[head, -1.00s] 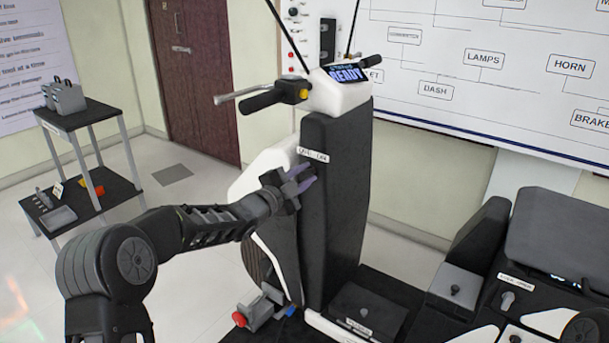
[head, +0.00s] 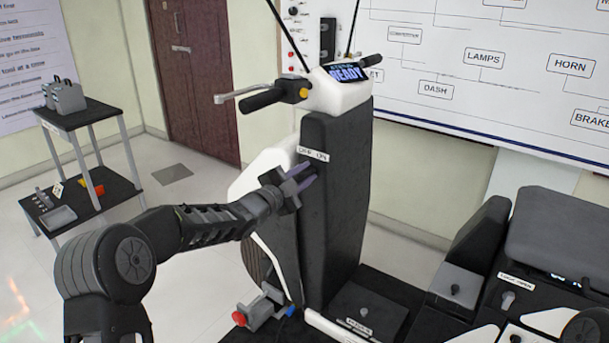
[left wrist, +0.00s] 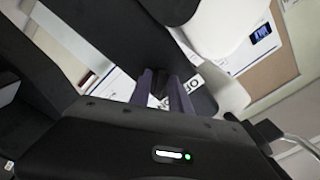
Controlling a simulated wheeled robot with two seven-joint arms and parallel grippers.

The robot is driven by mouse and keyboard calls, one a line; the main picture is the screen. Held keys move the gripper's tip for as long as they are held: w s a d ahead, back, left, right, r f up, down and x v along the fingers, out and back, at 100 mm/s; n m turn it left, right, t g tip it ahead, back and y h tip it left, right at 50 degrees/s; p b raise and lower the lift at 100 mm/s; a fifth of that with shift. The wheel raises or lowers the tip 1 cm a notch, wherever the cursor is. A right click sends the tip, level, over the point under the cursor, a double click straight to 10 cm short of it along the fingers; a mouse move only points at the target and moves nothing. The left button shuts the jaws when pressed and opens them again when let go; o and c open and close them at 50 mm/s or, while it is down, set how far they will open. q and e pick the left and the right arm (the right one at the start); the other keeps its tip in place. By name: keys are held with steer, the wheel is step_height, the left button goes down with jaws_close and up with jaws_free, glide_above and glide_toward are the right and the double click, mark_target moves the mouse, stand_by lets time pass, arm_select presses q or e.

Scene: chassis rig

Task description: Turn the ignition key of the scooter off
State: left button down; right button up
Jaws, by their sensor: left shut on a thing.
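The scooter's dark front column (head: 335,220) stands upright in the head view, with a white "OFF ON" label (head: 313,154) near its upper left edge. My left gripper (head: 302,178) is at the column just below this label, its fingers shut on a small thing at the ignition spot. The lit dash screen (head: 348,73) at the top reads "READY".
The handlebar's left grip and lever (head: 262,98) stick out above my left arm. A clamp with red and blue ends (head: 262,308) sits low beside the column. A two-shelf cart (head: 85,165) stands at the left. A wiring board (head: 480,65) hangs behind.

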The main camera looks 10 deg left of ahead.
arm_select(q)
steer(key=shift+n, duration=1)
steer(key=n, duration=0.2)
steer(key=shift+n, duration=0.3)
steer(key=n+p, duration=0.1)
steer(key=n, duration=0.5)
steer(key=c, duration=1.4)
jaws_free()
steer(key=shift+c, duration=0.2)
steer(key=shift+s, duration=0.1)
